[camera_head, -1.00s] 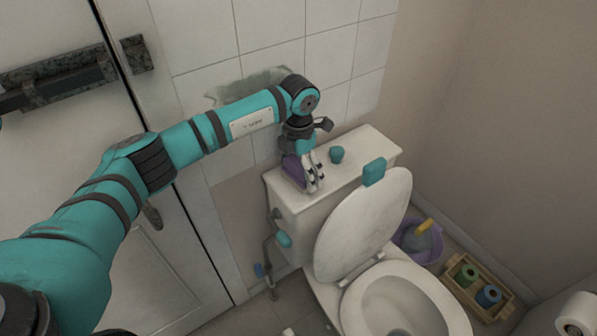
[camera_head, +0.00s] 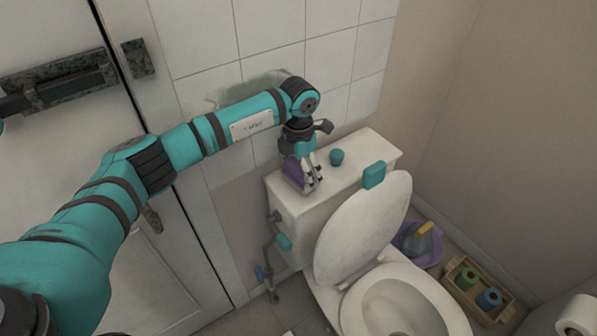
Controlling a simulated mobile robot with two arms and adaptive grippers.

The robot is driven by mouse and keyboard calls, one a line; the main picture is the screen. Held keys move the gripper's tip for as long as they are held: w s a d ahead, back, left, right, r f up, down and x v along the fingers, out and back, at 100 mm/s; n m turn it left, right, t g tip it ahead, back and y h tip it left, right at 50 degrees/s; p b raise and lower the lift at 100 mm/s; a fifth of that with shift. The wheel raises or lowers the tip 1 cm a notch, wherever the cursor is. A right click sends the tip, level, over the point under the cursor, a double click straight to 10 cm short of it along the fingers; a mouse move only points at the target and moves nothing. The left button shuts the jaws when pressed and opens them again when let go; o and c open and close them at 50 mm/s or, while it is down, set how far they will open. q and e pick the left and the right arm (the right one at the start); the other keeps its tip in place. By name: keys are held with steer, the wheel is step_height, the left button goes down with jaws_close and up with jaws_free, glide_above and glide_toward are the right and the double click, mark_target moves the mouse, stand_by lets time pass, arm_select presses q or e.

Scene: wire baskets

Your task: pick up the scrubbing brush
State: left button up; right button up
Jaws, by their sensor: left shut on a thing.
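A small purple thing with a pale part, apparently the scrubbing brush (camera_head: 291,171), is at the left end of the toilet tank lid (camera_head: 352,165). My left gripper (camera_head: 312,181) reaches down over the tank and is shut on it. The fingers hide part of the brush, and I cannot tell whether it still touches the lid. My right gripper is out of view.
The tiled wall is close behind.

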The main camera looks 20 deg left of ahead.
mark_target(299, 166)
arm_select(q)
steer(key=shift+r, duration=0.55)
step_height(299, 166, up, 3)
steer(key=shift+f+p, duration=0.2)
steer(key=shift+p, duration=0.85)
steer(key=s, duration=0.1)
steer(key=s+p, duration=0.1)
steer(key=p, duration=0.1)
steer(key=shift+s+r, duration=0.25)
steer(key=shift+s, duration=0.15)
steer(key=s+p, duration=0.4)
steer(key=s, duration=0.9)
steer(key=shift+s+r, duration=0.15)
steer(key=shift+r, duration=0.15)
steer(key=shift+d, duration=0.1)
steer(key=o, duration=0.7)
steer(key=c, duration=0.5)
